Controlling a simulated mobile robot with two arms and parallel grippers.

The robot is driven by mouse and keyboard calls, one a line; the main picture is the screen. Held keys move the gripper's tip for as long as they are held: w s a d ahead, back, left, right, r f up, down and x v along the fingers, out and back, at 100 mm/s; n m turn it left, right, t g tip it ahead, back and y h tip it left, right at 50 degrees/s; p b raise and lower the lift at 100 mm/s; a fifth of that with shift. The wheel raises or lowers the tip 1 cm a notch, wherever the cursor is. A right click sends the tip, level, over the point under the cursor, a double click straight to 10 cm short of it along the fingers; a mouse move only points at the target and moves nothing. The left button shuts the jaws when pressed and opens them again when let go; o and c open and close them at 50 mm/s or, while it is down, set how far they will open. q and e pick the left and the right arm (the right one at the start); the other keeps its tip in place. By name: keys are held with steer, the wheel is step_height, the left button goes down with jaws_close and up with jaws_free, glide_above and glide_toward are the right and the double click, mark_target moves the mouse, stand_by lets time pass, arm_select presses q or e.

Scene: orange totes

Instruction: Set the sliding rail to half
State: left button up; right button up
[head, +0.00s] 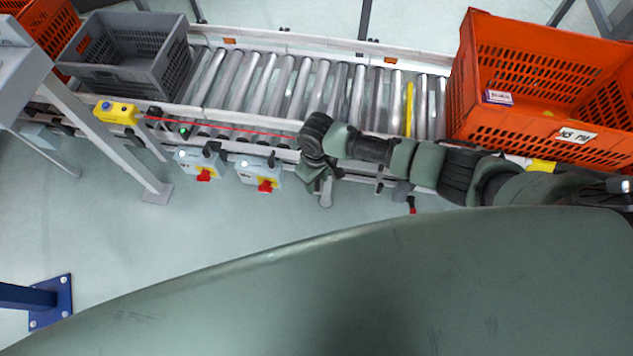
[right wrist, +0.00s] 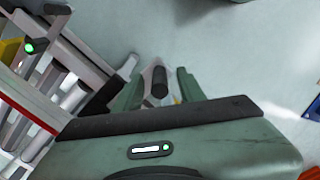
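The sliding rail cannot be singled out with certainty. A thin red line (head: 225,125) runs along the conveyor's front side, with a small green light (head: 183,131) near its left end. My right gripper (head: 319,184) hangs at the conveyor's front edge, right of two grey switch boxes. In the right wrist view, its two green fingers (right wrist: 161,88) are apart, with a black cylindrical handle (right wrist: 160,82) showing between them. Gaps show on both sides of the handle, so it is not gripped. Whether it lies fully between the fingertips or beyond them is unclear. My left gripper is not in view.
The roller conveyor (head: 250,80) carries a grey crate (head: 125,55) at left and an orange tote (head: 540,85) at right. Switch boxes (head: 197,163) and (head: 258,171) with red knobs and a yellow button box (head: 116,112) line its front. Floor in front is clear.

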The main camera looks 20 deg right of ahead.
steer(key=shift+f, duration=0.7)
jaws_close()
steer(key=shift+w, duration=0.1)
stand_by(0.9)
